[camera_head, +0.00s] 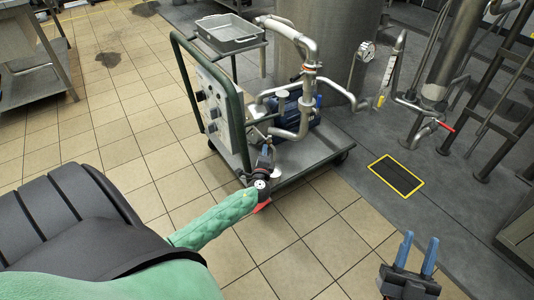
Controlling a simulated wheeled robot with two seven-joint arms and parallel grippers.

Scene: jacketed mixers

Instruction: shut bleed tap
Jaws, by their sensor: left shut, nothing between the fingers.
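Which fitting is the bleed tap is not certain from this view. A small tap with a yellow handle (381,101) sits on the thin pipe below the gauge, beside the tank. A red-handled valve (446,127) sits on the pipework further right. A red lever-like piece (262,206) shows low beside my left wrist, partly hidden. My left gripper (266,150) reaches the near edge of the cart, its blue fingers shut and empty, well left of the yellow and red handles. My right gripper (420,239) is open and empty at the lower right, fingers pointing up.
A wheeled pump cart (310,170) with pipes, a blue motor (291,108) and a grey tray (230,33) stands in front of the steel tank (335,35). A yellow-edged floor grate (396,179) lies right of it. Tiled floor is clear in front.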

